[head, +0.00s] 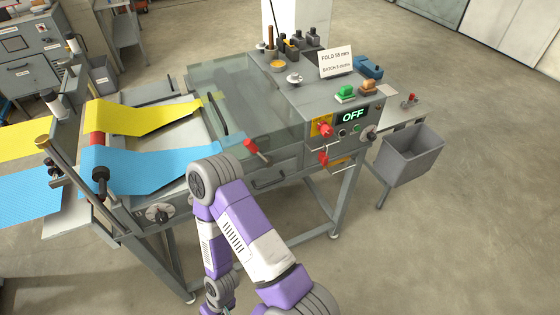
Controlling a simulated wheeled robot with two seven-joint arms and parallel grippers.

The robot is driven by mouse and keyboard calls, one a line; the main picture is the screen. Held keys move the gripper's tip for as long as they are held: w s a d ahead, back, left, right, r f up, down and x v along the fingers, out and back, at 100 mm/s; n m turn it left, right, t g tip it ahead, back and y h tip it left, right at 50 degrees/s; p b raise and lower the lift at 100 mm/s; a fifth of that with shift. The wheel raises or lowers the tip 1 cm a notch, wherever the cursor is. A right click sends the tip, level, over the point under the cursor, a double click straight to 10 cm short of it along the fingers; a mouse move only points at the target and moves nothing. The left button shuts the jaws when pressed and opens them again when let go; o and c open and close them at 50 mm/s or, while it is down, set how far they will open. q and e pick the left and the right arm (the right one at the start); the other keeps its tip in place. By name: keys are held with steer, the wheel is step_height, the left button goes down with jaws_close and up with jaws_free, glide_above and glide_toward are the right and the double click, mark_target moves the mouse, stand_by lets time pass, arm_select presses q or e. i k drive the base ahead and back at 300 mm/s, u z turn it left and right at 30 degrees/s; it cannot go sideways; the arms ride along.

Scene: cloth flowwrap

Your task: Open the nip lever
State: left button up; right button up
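A grey machine (300,105) carries a yellow cloth web (145,117) and a blue cloth web (150,168) over a roller on its left. A lever with a red grip (257,149) sticks out at the front edge, by the clear cover. A long tilted rod with a brass-coloured knob (42,140) stands at the left end. No label shows which of these is the nip lever. One purple and white arm of mine rises in front of the machine. Neither gripper is in view, and nothing is seen touching either lever.
A grey bin (411,155) stands right. The floor at lower right is clear.

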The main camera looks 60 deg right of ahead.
mark_target(268, 161)
steer(key=z, duration=3.3)
steer(key=k, duration=0.95)
steer(key=u, duration=1)
steer(key=i, duration=1)
